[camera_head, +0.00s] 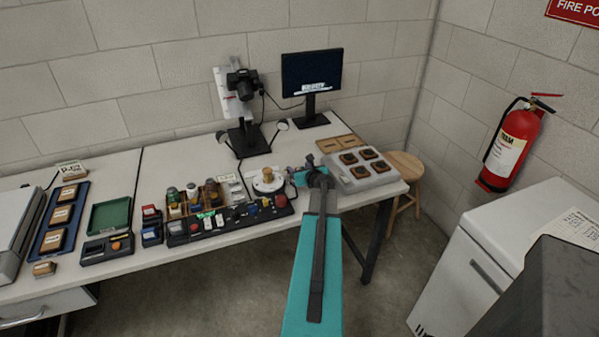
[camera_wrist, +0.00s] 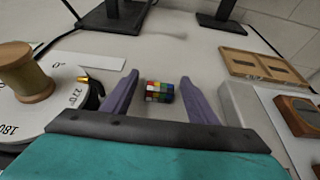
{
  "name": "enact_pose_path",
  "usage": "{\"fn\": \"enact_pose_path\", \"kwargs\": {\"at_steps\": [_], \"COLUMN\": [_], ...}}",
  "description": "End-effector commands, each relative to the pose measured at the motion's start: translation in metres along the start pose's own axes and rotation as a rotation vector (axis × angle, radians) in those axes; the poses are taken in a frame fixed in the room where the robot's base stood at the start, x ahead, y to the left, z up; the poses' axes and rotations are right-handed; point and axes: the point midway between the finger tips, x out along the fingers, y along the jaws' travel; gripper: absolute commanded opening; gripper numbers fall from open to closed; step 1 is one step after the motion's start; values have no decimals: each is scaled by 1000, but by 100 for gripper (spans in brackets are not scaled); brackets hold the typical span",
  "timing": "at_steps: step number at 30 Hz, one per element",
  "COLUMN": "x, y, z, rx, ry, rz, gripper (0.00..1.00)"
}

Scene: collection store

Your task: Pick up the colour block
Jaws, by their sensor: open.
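The colour block (camera_wrist: 160,91) is a small cube with patches of several colours, such as red, yellow, white, green and blue. It sits on the pale table top in the wrist view, between and a little beyond the two purple fingers of my gripper (camera_wrist: 158,92). The fingers are apart, with nothing held between them.
A round white dial (camera_wrist: 60,98) with a wooden spool (camera_wrist: 22,72) stands left of the block. A grey tray (camera_head: 378,181) with several dark square pieces is at right. A wooden slotted board (camera_wrist: 262,67), a camera stand (camera_head: 246,140) and a monitor (camera_head: 312,75) are behind.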

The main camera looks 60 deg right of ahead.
Motion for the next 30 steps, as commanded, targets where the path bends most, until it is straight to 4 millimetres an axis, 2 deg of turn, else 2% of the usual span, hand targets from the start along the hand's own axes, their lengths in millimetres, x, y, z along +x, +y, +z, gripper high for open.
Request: {"fn": "enact_pose_path", "kwargs": {"at_steps": [2, 9, 10, 22, 30], "x": [0, 0, 0, -2, -10], "y": [0, 0, 0, -1, -1], "z": [0, 0, 0, 3, 23], "rx": [0, 0, 0, 1, -1], "ry": [0, 0, 0, -1, -2], "rz": [0, 0, 0, -1, -1], "gripper": [53, 13, 10, 9, 9]}}
